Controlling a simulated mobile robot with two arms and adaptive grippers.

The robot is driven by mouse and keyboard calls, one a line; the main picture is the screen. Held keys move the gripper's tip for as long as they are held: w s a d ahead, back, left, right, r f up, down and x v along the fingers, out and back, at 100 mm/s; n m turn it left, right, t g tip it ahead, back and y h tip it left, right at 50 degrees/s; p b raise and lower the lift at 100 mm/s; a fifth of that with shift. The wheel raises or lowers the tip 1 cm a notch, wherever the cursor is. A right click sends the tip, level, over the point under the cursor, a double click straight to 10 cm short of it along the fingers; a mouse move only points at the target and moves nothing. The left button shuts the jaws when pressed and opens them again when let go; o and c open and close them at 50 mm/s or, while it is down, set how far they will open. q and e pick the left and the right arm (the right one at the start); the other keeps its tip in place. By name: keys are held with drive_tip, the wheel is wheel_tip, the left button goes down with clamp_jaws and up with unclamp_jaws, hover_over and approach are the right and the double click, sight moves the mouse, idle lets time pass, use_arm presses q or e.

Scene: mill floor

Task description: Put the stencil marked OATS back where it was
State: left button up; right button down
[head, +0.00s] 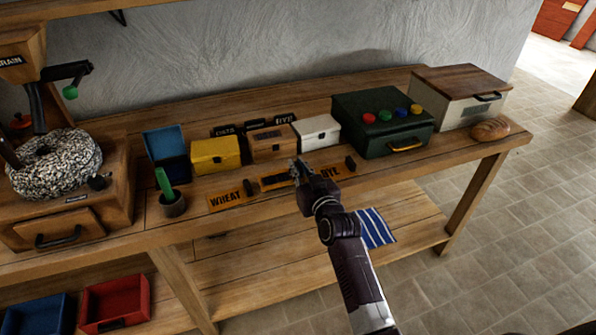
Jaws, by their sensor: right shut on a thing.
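A row of stencil plates lies along the front of the bench. The left one (228,201) reads WHEAT and the right one (333,171) reads RYE. Between them is a darker stencil (274,182), partly hidden by my gripper; I cannot read its lettering, and it fits the OATS one. My right gripper (297,170) is shut at this stencil's right end, low over the bench; the grip itself is hard to see. Dark label plates stand behind the boxes; the rightmost (286,118) reads RYE. My left gripper is out of view.
Behind the stencils stand a blue box (166,142), yellow box (215,155), wooden box (270,145), white box (318,132) and green case (380,125). A bread loaf (490,128) lies at right. A grain mill (75,200) and dark cup (173,205) stand at left.

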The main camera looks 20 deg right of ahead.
drive_tip(key=shift+f, duration=0.9)
drive_tip(key=c, duration=2)
unclamp_jaws()
drive_tip(key=shift+c, duration=0.2)
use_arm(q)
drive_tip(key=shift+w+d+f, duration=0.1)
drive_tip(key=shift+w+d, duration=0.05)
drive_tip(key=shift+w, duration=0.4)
use_arm(e)
drive_tip(key=shift+o, duration=0.3)
